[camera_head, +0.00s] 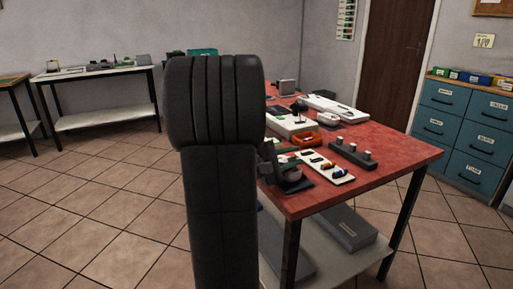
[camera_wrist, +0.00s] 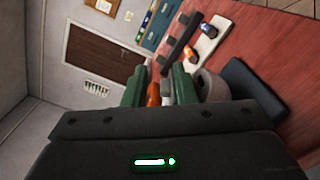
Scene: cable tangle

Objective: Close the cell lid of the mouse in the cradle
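My gripper (camera_wrist: 160,88) shows in the wrist view as two green fingers standing apart, with no object clearly held between them. An orange thing (camera_wrist: 153,94) and a pale grey piece show in the gap, beyond or between the fingers; the depth is hard to tell. In the head view my gripper is partly hidden by my arm, low at the table's left edge. An orange holder (camera_head: 303,140) and a small white rounded thing (camera_head: 328,118), possibly the mouse, are on the red table. I cannot make out the cell lid or its position.
The red table (camera_head: 405,150) also carries a white strip with small coloured pieces (camera_head: 328,167), a dark block with posts (camera_head: 352,153) and white devices behind. A grey round thing (camera_wrist: 211,86) and a dark pad (camera_wrist: 252,84) are close to the right finger. The table's front right is bare.

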